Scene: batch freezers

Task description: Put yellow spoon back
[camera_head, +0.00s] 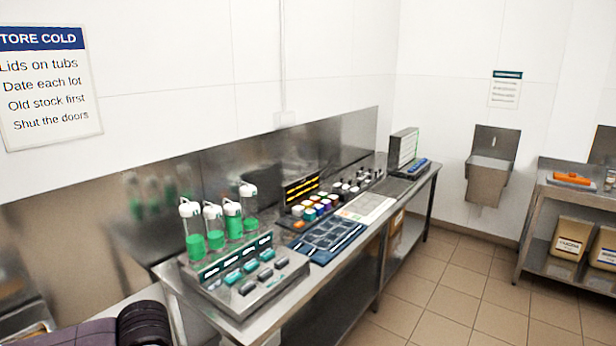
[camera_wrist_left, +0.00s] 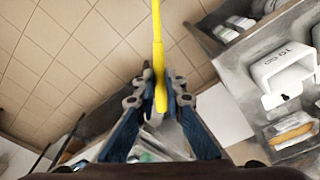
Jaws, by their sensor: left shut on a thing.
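The yellow spoon (camera_wrist_left: 157,45) is in the left wrist view, its long thin handle running up out of the top edge. My left gripper (camera_wrist_left: 160,90) is shut on it, with one blue-grey finger on each side. The spoon's far end is cut off by the frame, so I cannot see its whole shape. The tiled floor lies behind it. The head view shows part of my left arm at the bottom left, but neither gripper and no spoon. My right gripper is in no view.
In the left wrist view, a white labelled holder (camera_wrist_left: 283,76) and a bin with a yellow-orange thing (camera_wrist_left: 293,130) are at right. In the head view, a steel counter (camera_head: 225,322) carries green-filled dispensers (camera_head: 233,222), a blue tray (camera_head: 325,240) and several jars. The tiled floor is clear.

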